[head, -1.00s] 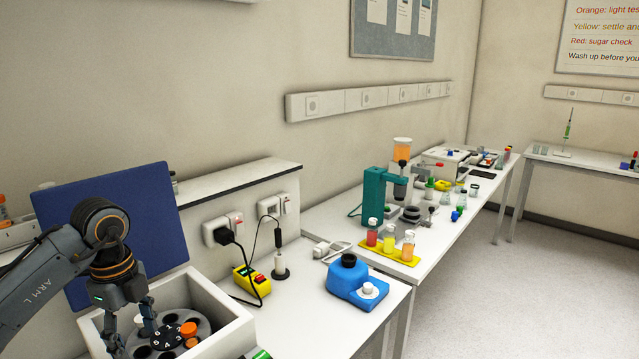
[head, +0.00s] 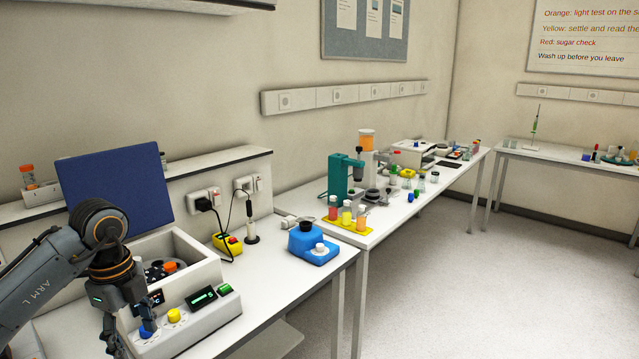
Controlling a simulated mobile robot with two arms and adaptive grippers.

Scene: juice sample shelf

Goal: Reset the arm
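My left arm comes in from the left in the head view, and its gripper (head: 130,332) hangs fingers down in front of the white centrifuge (head: 205,254). The fingers are spread apart, with nothing seen held between them. One fingertip overlaps the blue knob (head: 147,333) on the centrifuge's front panel in the picture; I cannot tell whether they touch. The centrifuge's blue lid (head: 115,190) stands open, and the rotor with an orange-capped tube (head: 170,267) is partly hidden by the arm and the front wall. My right gripper is not in view.
A yellow box (head: 224,243) with a cable and a blue mixer (head: 313,246) stand right of the centrifuge. Beyond are a yellow rack of tubes (head: 356,228) and a teal stand (head: 337,180). The floor (head: 440,290) on the right is clear.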

